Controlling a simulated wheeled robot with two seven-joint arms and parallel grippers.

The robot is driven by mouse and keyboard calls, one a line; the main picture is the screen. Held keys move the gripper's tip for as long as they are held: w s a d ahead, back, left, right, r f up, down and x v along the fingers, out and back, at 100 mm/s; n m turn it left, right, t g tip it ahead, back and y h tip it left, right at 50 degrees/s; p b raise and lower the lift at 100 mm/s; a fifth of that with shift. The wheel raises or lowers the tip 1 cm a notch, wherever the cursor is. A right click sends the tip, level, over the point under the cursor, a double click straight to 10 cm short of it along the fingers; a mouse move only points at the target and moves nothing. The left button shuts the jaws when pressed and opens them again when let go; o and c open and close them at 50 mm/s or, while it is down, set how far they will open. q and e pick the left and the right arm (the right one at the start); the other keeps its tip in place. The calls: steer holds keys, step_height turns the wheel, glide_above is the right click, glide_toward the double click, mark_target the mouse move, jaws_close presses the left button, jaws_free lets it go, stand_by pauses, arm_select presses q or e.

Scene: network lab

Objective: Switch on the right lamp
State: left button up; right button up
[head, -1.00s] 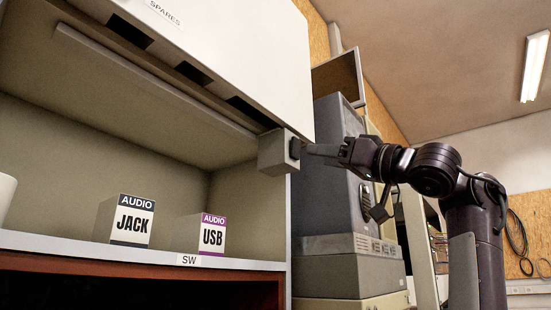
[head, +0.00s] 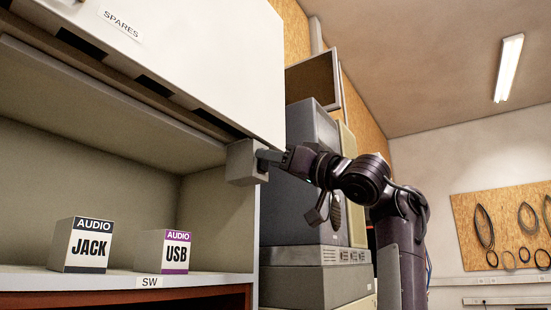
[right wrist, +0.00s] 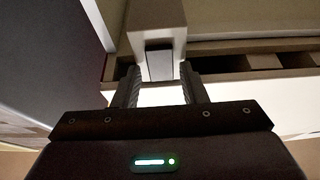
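A light grey box (head: 240,165) hangs under the right end of the white cabinet, at the end of a long strip (head: 110,100) under it, with no glow seen. A dark switch (right wrist: 159,63) sits on the box face in the right wrist view. My right gripper (head: 268,156) is at that face in the head view; whether it touches cannot be told. In the right wrist view its two fingers (right wrist: 160,80) stand apart with nothing held, and the switch lies ahead between their tips. My left gripper is not in view.
A white cabinet (head: 215,60) labelled SPARES is above. JACK (head: 88,249) and USB (head: 174,253) boxes stand on the shelf below, over an SW label (head: 150,282). Stacked grey equipment (head: 315,255) stands close behind my right arm.

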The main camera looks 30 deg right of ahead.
steer(key=shift+w, duration=0.1)
steer(key=c, duration=0.7)
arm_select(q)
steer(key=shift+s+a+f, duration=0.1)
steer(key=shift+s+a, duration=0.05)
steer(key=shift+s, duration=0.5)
arm_select(e)
steer(key=shift+s+r+g+h, duration=0.2)
steer(key=shift+r+g+h, duration=0.35)
steer(key=shift+g, duration=0.75)
steer(key=o, duration=1)
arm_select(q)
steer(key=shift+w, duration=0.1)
arm_select(e)
steer(key=shift+f, duration=0.1)
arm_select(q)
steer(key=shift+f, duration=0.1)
